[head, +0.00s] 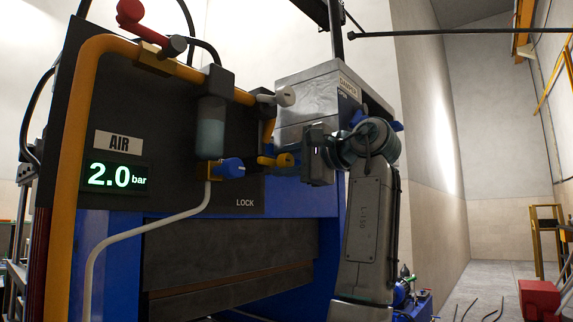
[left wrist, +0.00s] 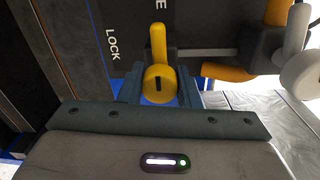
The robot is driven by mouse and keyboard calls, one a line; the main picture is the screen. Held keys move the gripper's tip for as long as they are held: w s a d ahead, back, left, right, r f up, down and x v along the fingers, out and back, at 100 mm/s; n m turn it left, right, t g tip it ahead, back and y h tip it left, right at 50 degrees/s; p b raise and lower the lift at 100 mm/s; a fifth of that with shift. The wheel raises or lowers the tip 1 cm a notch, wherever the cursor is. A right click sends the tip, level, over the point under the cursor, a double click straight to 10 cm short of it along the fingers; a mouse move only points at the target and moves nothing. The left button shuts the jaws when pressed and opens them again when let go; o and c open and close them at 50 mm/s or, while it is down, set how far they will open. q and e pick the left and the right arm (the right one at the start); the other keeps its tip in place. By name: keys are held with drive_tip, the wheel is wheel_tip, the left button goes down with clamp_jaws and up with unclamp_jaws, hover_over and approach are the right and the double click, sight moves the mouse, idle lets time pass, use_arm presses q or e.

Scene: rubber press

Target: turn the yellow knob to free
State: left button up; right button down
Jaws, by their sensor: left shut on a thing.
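The yellow knob (head: 267,160) sits on the dark press panel, and its lever points left in the head view. My left gripper (head: 291,160) reaches it from the right and is shut on it. In the left wrist view the yellow knob (left wrist: 158,84) sits between the two fingers, and its lever points up. A label ending in "E" (left wrist: 162,4) shows beyond the lever's tip, mostly cut off. The "LOCK" label (left wrist: 112,45) is to the left of the lever; it also shows below left of the knob in the head view. My right gripper is not in view.
A blue valve handle (head: 229,168) is close left of the knob. A pale grey handle (head: 285,96) is above it, and a metal box (head: 308,88) stands behind my gripper. The air display (head: 114,178) reads 2.0 bar. A white hose (head: 150,230) hangs left.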

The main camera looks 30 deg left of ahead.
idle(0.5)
use_arm(q)
drive_tip(key=o, duration=1)
drive_tip(key=shift+c, duration=0.2)
drive_tip(key=shift+a, duration=0.15)
drive_tip(key=d+b, duration=0.4)
drive_tip(key=d, duration=0.6)
drive_tip(key=shift+s+d+r, duration=0.2)
drive_tip(key=shift+s+d, duration=0.2)
drive_tip(key=shift+s, duration=0.05)
